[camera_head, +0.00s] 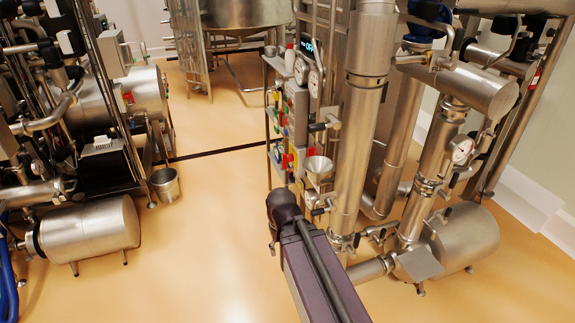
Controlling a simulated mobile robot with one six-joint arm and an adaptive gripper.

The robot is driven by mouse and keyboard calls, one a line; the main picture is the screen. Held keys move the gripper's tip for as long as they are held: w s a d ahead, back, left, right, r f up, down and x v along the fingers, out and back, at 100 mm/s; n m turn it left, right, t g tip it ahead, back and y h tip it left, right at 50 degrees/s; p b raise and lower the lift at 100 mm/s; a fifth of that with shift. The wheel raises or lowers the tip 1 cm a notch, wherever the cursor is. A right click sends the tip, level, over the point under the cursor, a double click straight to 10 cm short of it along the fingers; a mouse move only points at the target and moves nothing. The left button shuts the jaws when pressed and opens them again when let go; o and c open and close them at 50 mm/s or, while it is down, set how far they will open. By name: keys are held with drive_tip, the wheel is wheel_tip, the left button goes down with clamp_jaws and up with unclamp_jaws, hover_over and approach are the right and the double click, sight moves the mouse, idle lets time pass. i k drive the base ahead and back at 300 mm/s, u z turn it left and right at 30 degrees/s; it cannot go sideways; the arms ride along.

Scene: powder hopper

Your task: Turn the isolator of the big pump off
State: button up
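A narrow panel rack with small control boxes (299,103) stands in the middle, seen at a steep angle. A red and yellow switch (287,160) sits low on it and looks like an isolator; its setting and label are too small to read. Other small red, green and yellow parts show higher up. One large steel motor or pump body (468,240) lies at the lower right and another (90,232) at the lower left; I cannot tell which is the big pump. My dark arm reaches up from the bottom centre to just below the panel. My gripper's fingers do not show.
A thick vertical steel pipe (361,130) stands just right of the panel, with gauges, valves and a small funnel (319,170) close by. A steel bucket (165,184) stands on the floor at left. The orange floor (205,240) left of my arm is clear.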

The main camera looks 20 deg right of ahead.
sight(286, 158)
drive_tip(key=k, duration=0.3)
drive_tip(key=u, duration=0.3)
drive_tip(key=i, duration=1.2)
drive_tip(key=z, duration=0.3)
